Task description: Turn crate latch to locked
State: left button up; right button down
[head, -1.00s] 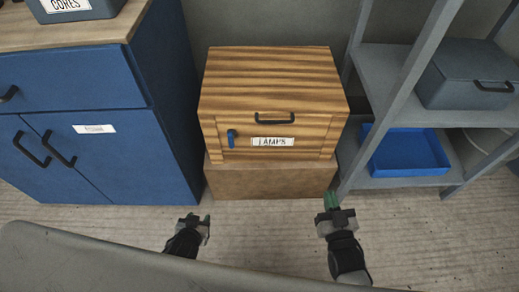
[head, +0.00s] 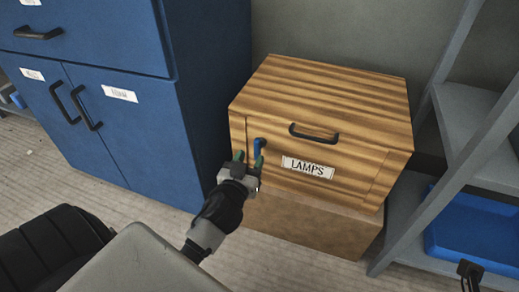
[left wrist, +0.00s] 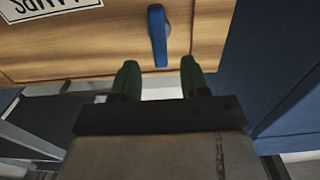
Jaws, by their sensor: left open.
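The wooden crate (head: 320,110) labelled LAMPS sits on a plain brown block. Its blue latch (head: 259,147) is on the left of the crate's front and hangs roughly vertical. The latch also shows in the left wrist view (left wrist: 158,36), in line with the gap between the fingers. My left gripper (head: 249,161) is open just in front of and slightly below the latch. In the left wrist view its two green fingertips (left wrist: 159,72) stand apart with nothing between them. A small dark part, perhaps of my right gripper (head: 470,270), shows at the lower right edge; its fingers cannot be made out.
A blue cabinet (head: 185,130) stands close to the left of the crate. A grey shelf rack (head: 400,233) with a blue tray (head: 480,225) stands close on the right. The crate front has a black handle (head: 313,134) above the label (head: 308,167). Floor in front is clear.

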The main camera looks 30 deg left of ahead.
aim_at(256, 149)
pick_arm(q)
jog(key=b+x, duration=0.1)
jog(key=x, duration=0.4)
jog(key=shift+w+a, duration=0.1)
jog(key=shift+w, duration=0.3)
grip_shut()
